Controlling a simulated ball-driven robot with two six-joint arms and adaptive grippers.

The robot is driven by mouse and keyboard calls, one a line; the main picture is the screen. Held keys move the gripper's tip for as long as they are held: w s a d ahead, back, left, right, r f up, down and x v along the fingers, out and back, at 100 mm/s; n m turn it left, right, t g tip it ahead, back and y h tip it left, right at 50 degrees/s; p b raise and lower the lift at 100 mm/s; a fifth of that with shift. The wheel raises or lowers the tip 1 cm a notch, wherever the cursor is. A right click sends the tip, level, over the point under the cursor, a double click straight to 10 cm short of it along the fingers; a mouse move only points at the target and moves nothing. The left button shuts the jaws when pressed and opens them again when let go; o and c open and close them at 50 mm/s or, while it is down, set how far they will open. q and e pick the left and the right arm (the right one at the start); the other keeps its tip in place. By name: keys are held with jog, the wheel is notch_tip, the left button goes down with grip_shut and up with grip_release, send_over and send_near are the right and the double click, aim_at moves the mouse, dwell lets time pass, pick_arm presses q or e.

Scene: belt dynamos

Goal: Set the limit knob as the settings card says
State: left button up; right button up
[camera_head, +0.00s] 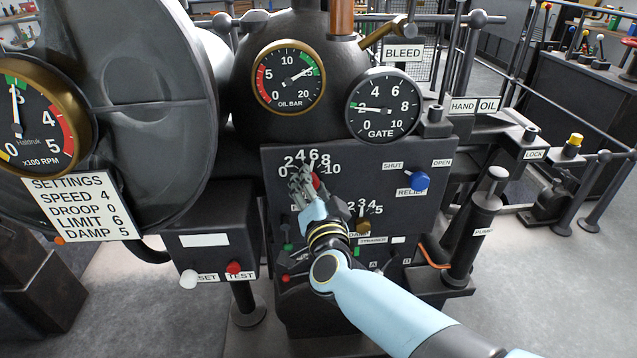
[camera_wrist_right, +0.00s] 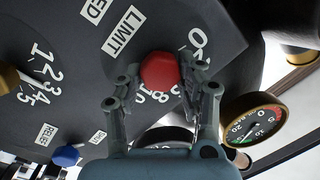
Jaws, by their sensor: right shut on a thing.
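The red limit knob (camera_head: 316,181) sits on the dark panel below an arc of numbers from 0 to 10. In the right wrist view the red knob (camera_wrist_right: 160,71) stands between my fingers beside the LIMIT label (camera_wrist_right: 123,31). My right gripper (camera_head: 308,183) is shut on the knob. It also shows in the right wrist view (camera_wrist_right: 158,88). The knob's pointer is hidden, so its setting cannot be read. My left gripper is not in view.
A blue relief knob (camera_head: 420,181) and a brass knob (camera_head: 362,226) with its own scale sit nearby on the panel. A box with a red button (camera_head: 234,267) stands left. Gauges (camera_head: 289,78) hang above. A pump lever (camera_head: 489,195) stands right.

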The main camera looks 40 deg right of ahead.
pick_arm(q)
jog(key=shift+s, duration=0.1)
pick_arm(e)
jog(key=shift+r, duration=0.1)
jog(key=o, duration=0.8)
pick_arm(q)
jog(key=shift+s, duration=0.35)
pick_arm(e)
jog(key=o, duration=0.3)
jog(key=shift+a, duration=0.1)
jog(key=shift+o, duration=0.2)
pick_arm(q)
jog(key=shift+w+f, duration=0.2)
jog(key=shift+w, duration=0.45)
pick_arm(e)
jog(key=v, duration=0.7)
jog(key=shift+s, duration=0.3)
jog(key=shift+r, duration=0.1)
